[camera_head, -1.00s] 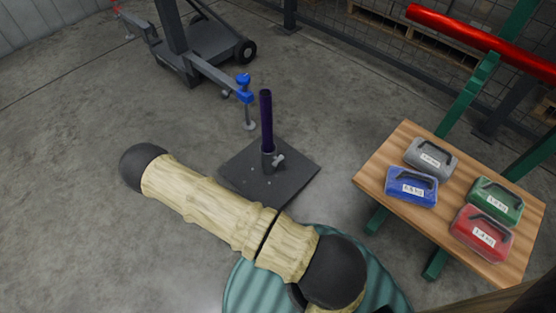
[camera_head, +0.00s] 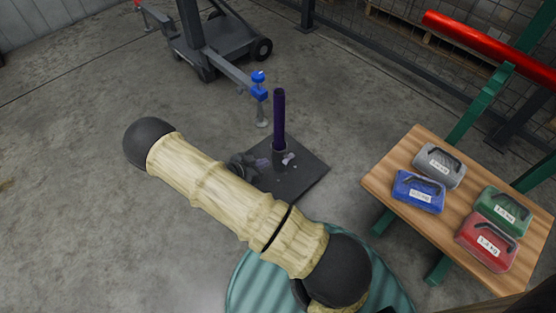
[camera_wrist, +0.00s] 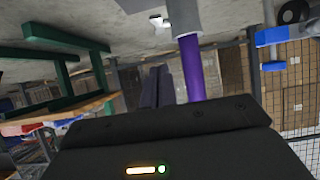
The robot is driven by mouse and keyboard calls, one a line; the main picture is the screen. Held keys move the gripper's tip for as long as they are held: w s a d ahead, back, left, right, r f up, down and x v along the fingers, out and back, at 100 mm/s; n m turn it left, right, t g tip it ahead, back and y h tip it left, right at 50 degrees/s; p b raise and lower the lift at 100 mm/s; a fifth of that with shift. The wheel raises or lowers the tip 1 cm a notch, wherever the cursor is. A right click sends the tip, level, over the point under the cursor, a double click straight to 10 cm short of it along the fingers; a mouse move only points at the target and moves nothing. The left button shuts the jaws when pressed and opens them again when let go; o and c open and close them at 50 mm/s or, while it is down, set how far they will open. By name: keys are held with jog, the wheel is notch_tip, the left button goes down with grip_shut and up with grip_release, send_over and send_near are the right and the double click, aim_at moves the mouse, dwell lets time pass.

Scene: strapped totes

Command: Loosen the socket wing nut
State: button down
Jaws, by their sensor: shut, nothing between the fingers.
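A dark purple post (camera_head: 279,118) stands upright in a socket (camera_head: 280,160) on a flat dark base plate (camera_head: 300,182). The pale wing nut (camera_head: 288,158) sticks out of the socket's side; it also shows in the wrist view (camera_wrist: 158,21), beside the grey socket (camera_wrist: 186,14). My gripper (camera_wrist: 157,72) has its dark fingers close together with nothing between them. In the wrist view the fingertips are below the wing nut and left of the purple post, apart from the nut in the picture. In the head view my gripper (camera_head: 262,164) is left of the socket, partly hidden by my arm.
A wheeled grey stand (camera_head: 212,50) with a blue clamp (camera_head: 259,88) is behind the post. A wooden bench (camera_head: 385,172) with grey, blue, green and red cases stands at right. Concrete floor left of the plate is clear.

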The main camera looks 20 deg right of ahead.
jog(key=b, duration=0.6)
send_near(288, 159)
jog(key=w+d, duration=0.1)
jog(key=d, duration=0.3)
jog(key=f+b, duration=0.1)
jog(key=f, duration=0.1)
jog(key=f+b, duration=0.1)
jog(key=shift+w+d+b, duration=0.3)
jog(key=shift+d, duration=0.05)
